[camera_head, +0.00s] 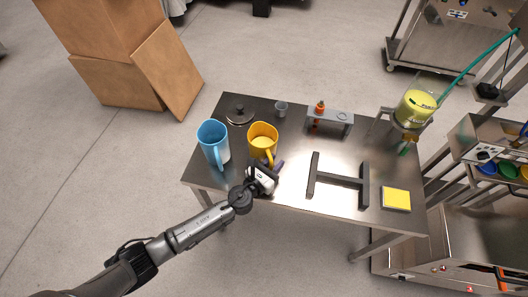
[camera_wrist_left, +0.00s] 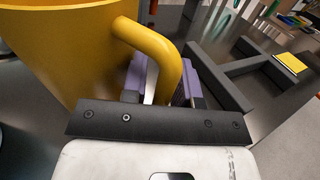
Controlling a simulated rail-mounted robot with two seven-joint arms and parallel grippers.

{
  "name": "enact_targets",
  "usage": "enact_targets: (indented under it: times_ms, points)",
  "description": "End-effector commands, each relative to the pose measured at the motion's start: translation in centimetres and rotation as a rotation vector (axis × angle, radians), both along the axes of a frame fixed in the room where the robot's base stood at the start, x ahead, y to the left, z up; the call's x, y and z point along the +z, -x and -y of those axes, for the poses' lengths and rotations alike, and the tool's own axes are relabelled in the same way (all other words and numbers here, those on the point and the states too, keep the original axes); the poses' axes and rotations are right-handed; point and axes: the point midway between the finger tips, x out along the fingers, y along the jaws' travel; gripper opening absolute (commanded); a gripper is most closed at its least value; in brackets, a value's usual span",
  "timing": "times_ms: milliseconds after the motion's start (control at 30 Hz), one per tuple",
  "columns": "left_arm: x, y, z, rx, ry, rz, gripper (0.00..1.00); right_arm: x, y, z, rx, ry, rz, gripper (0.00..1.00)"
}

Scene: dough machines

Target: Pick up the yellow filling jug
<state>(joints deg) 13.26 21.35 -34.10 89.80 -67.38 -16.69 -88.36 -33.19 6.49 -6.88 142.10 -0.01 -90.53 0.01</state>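The yellow filling jug (camera_head: 262,139) stands upright on the steel table, its handle toward my left arm. In the left wrist view the jug (camera_wrist_left: 70,45) fills the upper left, with its thick curved handle (camera_wrist_left: 162,56) running down in front of the fingers. My left gripper (camera_head: 272,166) is at the handle; its purple fingers (camera_wrist_left: 163,88) show on both sides of it. A pale gap shows between the handle and the left finger, so the gripper looks open. The fingertips are partly hidden by the handle. My right gripper is not in view.
A blue jug (camera_head: 214,143) stands close left of the yellow one. A dark lid (camera_head: 239,113), a small cup (camera_head: 281,108) and a small rack (camera_head: 330,117) lie behind. A dark H-shaped frame (camera_head: 338,180) and a yellow pad (camera_head: 396,198) are to the right.

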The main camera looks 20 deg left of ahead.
Motion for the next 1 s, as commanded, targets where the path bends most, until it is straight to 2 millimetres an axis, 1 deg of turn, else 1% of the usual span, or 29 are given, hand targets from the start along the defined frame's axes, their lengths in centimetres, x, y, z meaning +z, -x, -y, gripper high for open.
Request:
enact_targets:
  times_ms: [167, 400, 467, 1000]
  points:
    - [-0.01, 0.02, 0.01, -0.001, 0.0, 0.0, 0.27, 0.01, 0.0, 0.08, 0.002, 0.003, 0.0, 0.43]
    - [-0.01, 0.03, 0.01, 0.0, 0.0, 0.0, 0.04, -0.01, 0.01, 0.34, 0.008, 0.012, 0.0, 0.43]
    - [-0.02, 0.04, 0.01, 0.0, 0.0, 0.0, 0.0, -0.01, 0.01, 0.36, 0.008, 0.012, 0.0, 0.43]
    - [-0.03, 0.05, 0.0, 0.0, 0.0, -0.001, 0.0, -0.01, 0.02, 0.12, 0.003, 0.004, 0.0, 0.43]
